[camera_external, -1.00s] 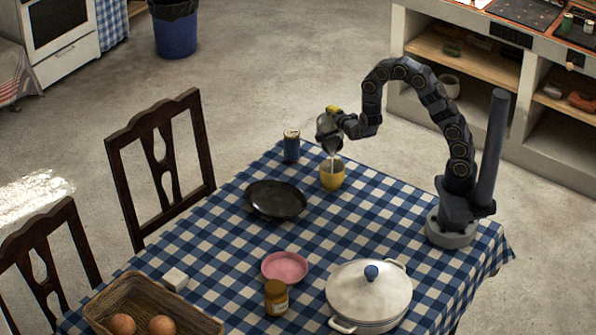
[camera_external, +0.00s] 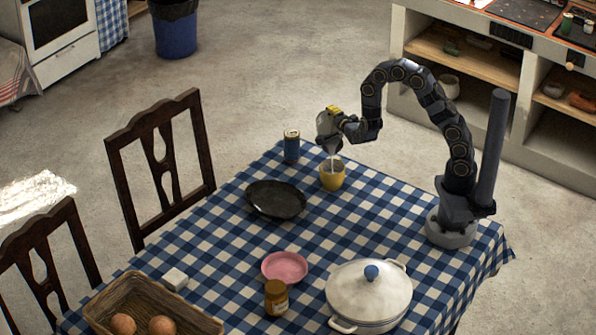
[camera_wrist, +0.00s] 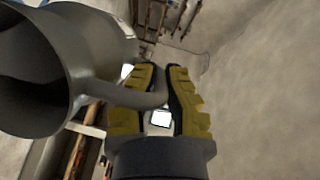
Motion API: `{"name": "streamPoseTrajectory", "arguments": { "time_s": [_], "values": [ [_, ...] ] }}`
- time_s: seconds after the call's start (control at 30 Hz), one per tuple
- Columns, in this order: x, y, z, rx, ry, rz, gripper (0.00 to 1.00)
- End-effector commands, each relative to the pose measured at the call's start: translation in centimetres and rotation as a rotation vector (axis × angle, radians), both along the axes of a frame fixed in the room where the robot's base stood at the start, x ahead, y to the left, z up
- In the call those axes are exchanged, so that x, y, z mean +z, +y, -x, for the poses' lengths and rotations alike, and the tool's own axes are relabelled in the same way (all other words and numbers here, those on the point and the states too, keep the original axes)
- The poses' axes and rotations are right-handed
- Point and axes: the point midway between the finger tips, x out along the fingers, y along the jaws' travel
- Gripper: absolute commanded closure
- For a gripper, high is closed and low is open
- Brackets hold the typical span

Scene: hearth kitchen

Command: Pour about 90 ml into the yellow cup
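The yellow cup (camera_external: 332,178) stands upright near the far edge of the table. My gripper (camera_external: 334,110) is above it, shut on the handle of a grey jug (camera_external: 325,124). The jug is tilted, and a thin pale stream runs from it down to the cup. In the wrist view the yellow fingers of my gripper (camera_wrist: 160,90) close around the jug's handle, and the jug (camera_wrist: 75,65) fills the left side with its dark mouth showing. The level inside the cup cannot be made out.

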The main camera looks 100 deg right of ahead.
Motion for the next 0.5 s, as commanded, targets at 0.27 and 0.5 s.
{"name": "streamPoseTrajectory", "arguments": {
  "time_s": [0.27, 0.5],
  "values": [
    [-0.5, -1.3, 0.2, -0.006, -0.011, -0.080, 1.00],
    [-2.3, -4.3, 0.6, -0.012, -0.032, -0.263, 1.00]
  ]
}}
